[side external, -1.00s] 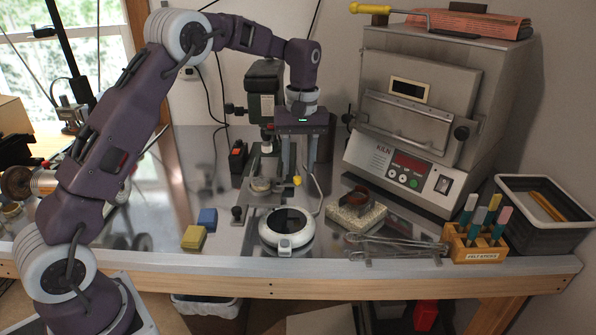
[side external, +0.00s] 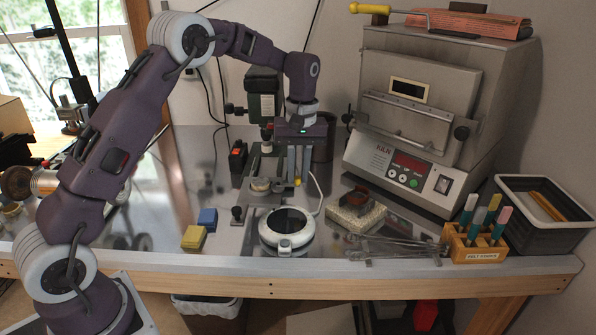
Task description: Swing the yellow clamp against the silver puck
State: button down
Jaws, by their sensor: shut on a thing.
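My gripper (side external: 298,178) points straight down over the middle of the bench, its two fingers close together. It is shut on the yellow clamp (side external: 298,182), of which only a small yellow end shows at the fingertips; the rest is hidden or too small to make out. Just left of the fingers, a small round silver piece, which looks like the silver puck (side external: 260,184), sits low on the stand of the dark green machine (side external: 262,105). I cannot tell whether the clamp touches the puck.
A round white device with a dark top (side external: 287,228) lies in front of my gripper. Yellow (side external: 193,237) and blue (side external: 207,217) blocks are at left. The kiln (side external: 415,120), a block with a dark ring (side external: 356,212), metal tools (side external: 395,247) and a felt-stick holder (side external: 474,245) are right.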

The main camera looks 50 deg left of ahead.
jog(key=m, duration=0.1)
jog(key=s+m, duration=0.1)
jog(key=m, duration=0.1)
jog(key=s+d+m, duration=0.1)
jog(key=m, duration=0.2)
jog(key=s+m, duration=0.1)
jog(key=shift+d+m, duration=0.15)
jog(key=shift+m, duration=0.25)
jog(key=shift+s+m, duration=0.3)
jog(key=shift+m, duration=0.55)
jog(key=shift+s+m, duration=0.3)
jog(key=shift+m, duration=0.55)
jog(key=c, duration=1.3)
grip_release()
jog(key=shift+s, duration=0.1)
notch_tip(320, 180, up, 7)
jog(key=shift+d+r, duration=0.1)
jog(key=shift+d, duration=0.05)
